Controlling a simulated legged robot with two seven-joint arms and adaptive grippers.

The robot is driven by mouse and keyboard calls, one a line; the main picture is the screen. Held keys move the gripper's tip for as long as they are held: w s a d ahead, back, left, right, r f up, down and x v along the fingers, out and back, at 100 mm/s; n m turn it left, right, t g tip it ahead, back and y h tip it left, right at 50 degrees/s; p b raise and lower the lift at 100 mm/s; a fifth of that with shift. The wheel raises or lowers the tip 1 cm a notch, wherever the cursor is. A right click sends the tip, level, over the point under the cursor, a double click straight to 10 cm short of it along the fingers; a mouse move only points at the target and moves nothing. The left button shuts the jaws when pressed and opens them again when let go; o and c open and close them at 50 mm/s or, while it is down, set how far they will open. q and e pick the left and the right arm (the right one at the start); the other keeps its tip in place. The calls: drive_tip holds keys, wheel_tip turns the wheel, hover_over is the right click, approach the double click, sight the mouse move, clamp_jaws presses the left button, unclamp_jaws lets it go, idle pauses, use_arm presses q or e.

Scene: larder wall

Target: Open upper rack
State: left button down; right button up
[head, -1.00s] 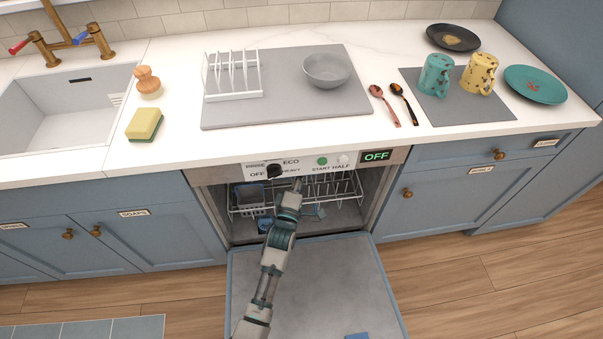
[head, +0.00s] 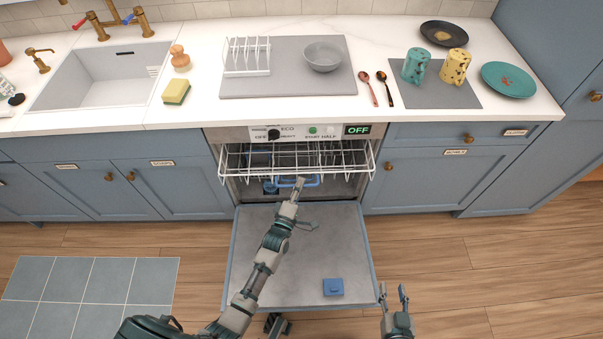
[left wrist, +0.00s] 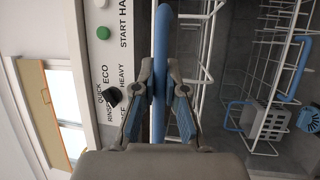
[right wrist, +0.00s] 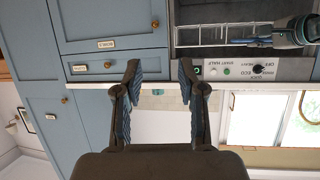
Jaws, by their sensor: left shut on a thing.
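The upper rack (head: 345,152) is a white wire basket in the open dishwasher under the counter. In the head view it juts out past the control panel, above the lowered door (head: 262,288). My left gripper (head: 299,184) is at its front. In the left wrist view its fingers (left wrist: 160,88) are closed around a blue bar (left wrist: 160,40), the rack's handle, which also shows in the head view (head: 312,181). My right gripper (head: 403,293) is open and empty, right of the door; its spread fingers also show in the right wrist view (right wrist: 160,85).
The control panel (head: 290,133) is just above the upper rack. The wooden floor (head: 480,265) to the right is clear.

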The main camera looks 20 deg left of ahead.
use_arm(q)
drive_tip(key=s+d+p, duration=0.3)
drive_tip(key=s, duration=0.6)
drive_tip(key=s+d+p, duration=0.2)
drive_tip(key=s+d, duration=0.2)
drive_tip(key=s, duration=0.5)
drive_tip(key=shift+s+d+f+p, duration=0.25)
drive_tip(key=shift+p, duration=0.15)
use_arm(e)
drive_tip(key=s+d+f+g+h, duration=0.1)
drive_tip(key=s+d+f+g, duration=0.2)
drive_tip(key=s+f+g, duration=0.2)
drive_tip(key=s+d+f+g+h, duration=0.1)
drive_tip(key=s+d+f+g, duration=0.2)
drive_tip(key=s, duration=0.8)
drive_tip(key=shift+f+g+h, duration=0.4)
drive_tip(key=shift+f+g, duration=0.5)
drive_tip(key=shift+g, duration=0.4)
use_arm(q)
drive_tip(key=c, duration=1.2)
unclamp_jaws()
drive_tip(key=shift+w, duration=0.15)
use_arm(e)
drive_tip(key=shift+w, duration=0.1)
use_arm(q)
drive_tip(key=shift+r, duration=0.1)
